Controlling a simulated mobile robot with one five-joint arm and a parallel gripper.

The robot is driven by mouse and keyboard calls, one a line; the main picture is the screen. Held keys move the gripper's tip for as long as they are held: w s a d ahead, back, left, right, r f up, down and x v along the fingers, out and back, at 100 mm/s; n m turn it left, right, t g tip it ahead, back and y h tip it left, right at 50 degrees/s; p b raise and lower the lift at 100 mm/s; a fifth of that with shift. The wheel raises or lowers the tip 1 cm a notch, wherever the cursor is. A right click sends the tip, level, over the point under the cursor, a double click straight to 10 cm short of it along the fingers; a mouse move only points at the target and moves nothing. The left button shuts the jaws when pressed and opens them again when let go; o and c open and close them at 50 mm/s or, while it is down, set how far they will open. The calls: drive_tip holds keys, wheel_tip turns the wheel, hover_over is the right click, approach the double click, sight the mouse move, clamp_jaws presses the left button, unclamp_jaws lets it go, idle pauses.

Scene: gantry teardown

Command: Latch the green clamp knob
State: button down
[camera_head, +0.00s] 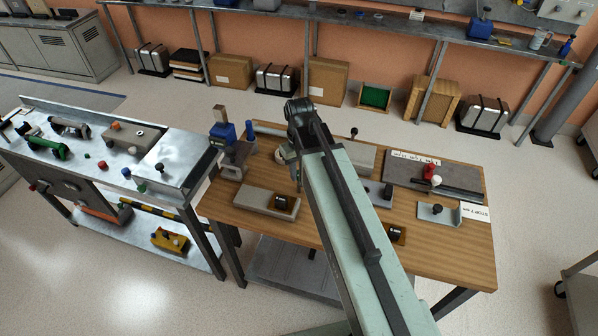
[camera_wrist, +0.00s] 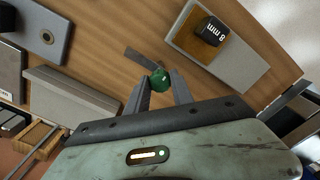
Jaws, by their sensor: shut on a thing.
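The green clamp knob (camera_wrist: 160,79) shows in the wrist view, between the two fingertips of my gripper (camera_wrist: 159,86). The fingers are shut on it. A dark flat bar (camera_wrist: 141,58) lies just beyond the knob, and I cannot tell whether the two are joined. In the head view my gripper (camera_head: 287,155) is over the wooden table (camera_head: 270,237), near its back left. The knob is hidden there, and I cannot tell whether it is latched.
A pale plate (camera_wrist: 245,68) with a black "8 mm" block (camera_wrist: 211,31) lies close to my gripper. A long grey block (camera_wrist: 80,97) and a grey plate (camera_wrist: 47,30) are on the other side. A blue device (camera_head: 222,135) stands at the table's left edge.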

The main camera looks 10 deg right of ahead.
drive_tip(key=shift+m, duration=0.3)
drive_tip(key=m, duration=0.3)
drive_tip(key=shift+m, duration=0.3)
drive_tip(key=m, duration=0.4)
drive_tip(key=shift+m, duration=0.3)
drive_tip(key=m, duration=0.4)
drive_tip(key=shift+m, duration=2.5)
drive_tip(key=c, duration=1.1)
unclamp_jaws()
